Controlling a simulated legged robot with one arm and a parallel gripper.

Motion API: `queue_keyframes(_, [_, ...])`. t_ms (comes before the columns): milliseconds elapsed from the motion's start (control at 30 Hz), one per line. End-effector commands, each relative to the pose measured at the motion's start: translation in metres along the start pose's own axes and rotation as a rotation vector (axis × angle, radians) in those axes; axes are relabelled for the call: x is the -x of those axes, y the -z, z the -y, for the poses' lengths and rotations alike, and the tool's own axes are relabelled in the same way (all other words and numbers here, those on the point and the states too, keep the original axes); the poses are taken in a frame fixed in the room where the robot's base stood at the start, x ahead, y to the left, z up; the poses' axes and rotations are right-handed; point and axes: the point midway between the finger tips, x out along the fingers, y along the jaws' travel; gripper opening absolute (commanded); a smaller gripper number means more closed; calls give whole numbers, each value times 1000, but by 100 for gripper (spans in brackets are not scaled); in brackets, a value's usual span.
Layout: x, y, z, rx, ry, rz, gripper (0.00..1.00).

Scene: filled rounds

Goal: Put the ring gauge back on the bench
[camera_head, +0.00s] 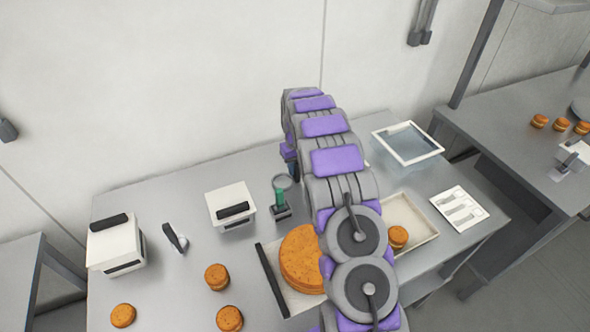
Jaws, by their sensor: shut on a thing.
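The ring gauge (280,195) looks like a grey ring on a green handle. It shows just left of my arm, over the middle of the bench (180,285), with a small dark block (281,213) at its lower end. My gripper (291,168) is at the far end of my arm, partly hidden behind the arm's links. It is shut on the ring gauge, though the fingertips are not clearly visible. I cannot tell how far the gauge is from the bench top.
Two white boxes (230,204) (116,244), a dark-handled tool (175,238) and several rounds (217,277) stand left. A glass-topped frame (431,158) and a white cutlery tray (459,208) lie right.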

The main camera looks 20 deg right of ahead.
Motion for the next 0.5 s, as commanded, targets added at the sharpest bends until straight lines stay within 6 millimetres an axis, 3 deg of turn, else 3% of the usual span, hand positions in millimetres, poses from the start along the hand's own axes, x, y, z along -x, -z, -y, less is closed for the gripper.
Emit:
queue_keyframes(367, [-6,0,4,1,-3,1,0])
queue_keyframes(400, [-8,0,3,1,-2,1,26])
queue_keyframes(500, [-8,0,2,1,-1,1,36])
